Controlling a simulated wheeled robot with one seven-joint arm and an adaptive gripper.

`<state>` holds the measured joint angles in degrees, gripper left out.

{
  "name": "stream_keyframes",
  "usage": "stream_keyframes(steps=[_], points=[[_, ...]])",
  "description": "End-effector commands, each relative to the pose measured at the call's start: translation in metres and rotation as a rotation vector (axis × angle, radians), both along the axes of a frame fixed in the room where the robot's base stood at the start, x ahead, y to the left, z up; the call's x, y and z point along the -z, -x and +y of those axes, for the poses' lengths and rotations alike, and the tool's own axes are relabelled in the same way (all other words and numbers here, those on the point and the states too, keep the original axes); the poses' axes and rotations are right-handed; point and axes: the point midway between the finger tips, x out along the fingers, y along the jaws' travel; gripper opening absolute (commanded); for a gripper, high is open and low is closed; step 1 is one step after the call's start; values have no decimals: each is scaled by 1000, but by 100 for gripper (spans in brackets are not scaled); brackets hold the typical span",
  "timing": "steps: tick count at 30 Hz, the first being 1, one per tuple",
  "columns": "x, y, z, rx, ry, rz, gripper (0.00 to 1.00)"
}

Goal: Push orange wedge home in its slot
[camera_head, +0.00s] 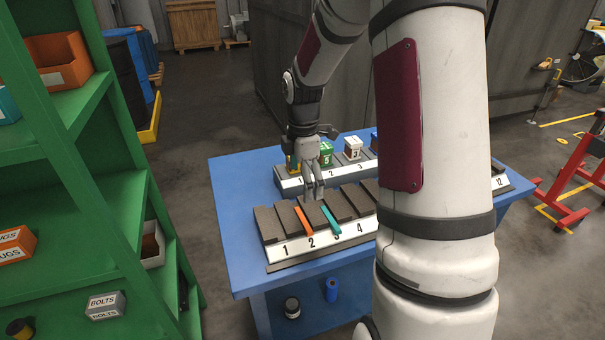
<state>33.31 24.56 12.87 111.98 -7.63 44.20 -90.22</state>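The orange wedge (304,221) is a thin bar lying in a slot of the dark front rack (283,218), above the number 2 on its white label strip. A teal wedge (331,220) lies in the slot above the number 3. My gripper (315,196) points down at the rack's back edge, behind and between the two wedges. Its fingers look closed together with nothing between them. I cannot tell whether the fingertips touch the rack or the orange wedge. How deep the orange wedge sits is too small to tell.
A second numbered rack (290,183) stands behind, with a green block (326,153) and a white-topped block (353,148). Both racks stand on a blue table (233,200). My arm hides the right part. A green shelf (70,200) is at left.

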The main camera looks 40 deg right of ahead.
Motion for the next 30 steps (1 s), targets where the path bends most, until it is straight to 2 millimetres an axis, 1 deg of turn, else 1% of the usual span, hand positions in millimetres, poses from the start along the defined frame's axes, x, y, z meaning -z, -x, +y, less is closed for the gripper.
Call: stream_keyframes(steps=[1, 12, 18, 24, 30], points=[[10, 2, 1, 0, -4, 5, 100], [76, 2, 1, 0, -3, 5, 100], [103, 1, 1, 0, -2, 3, 100], [116, 1, 0, 1, 0, 1, 100], [117, 0, 0, 1, 0, 0, 100]])
